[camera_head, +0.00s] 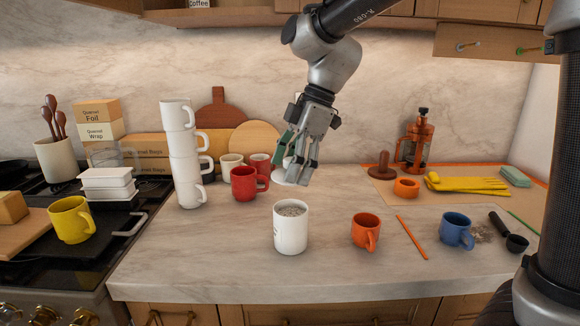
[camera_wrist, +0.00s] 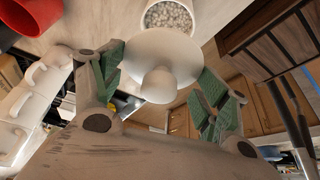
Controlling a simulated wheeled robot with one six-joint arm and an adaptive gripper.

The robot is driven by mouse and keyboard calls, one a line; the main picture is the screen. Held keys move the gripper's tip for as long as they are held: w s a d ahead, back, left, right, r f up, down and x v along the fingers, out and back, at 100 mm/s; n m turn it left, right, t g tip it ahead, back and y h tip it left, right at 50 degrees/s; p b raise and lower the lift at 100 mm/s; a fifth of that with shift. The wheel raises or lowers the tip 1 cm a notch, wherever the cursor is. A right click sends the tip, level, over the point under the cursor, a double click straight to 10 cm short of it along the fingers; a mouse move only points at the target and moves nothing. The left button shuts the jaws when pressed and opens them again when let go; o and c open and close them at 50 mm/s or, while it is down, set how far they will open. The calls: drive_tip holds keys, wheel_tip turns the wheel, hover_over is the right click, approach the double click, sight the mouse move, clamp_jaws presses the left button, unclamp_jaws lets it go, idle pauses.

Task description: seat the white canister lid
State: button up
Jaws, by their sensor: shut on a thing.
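The white canister (camera_head: 290,235) stands upright and open on the marble counter, filled with a grey speckled material; its mouth also shows at the top of the wrist view (camera_wrist: 168,17). The white lid (camera_head: 290,177) is a round disc with a knob, tilted in the wrist view (camera_wrist: 165,52). My gripper (camera_head: 297,165) is shut on the lid, with the knob between its green-padded fingers (camera_wrist: 158,88). In the head view the lid appears above and behind the canister, apart from it. The exact finger contact is hard to see.
A stack of white mugs (camera_head: 182,155) and a red mug (camera_head: 244,184) stand left of the lid. An orange mug (camera_head: 365,231), an orange stick (camera_head: 411,237) and a blue mug (camera_head: 456,231) lie to the right. The counter around the canister is clear.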

drive_tip(key=shift+f, duration=2.9)
drive_tip(key=shift+f, duration=1)
drive_tip(key=o, duration=1)
drive_tip(key=v, duration=1.2)
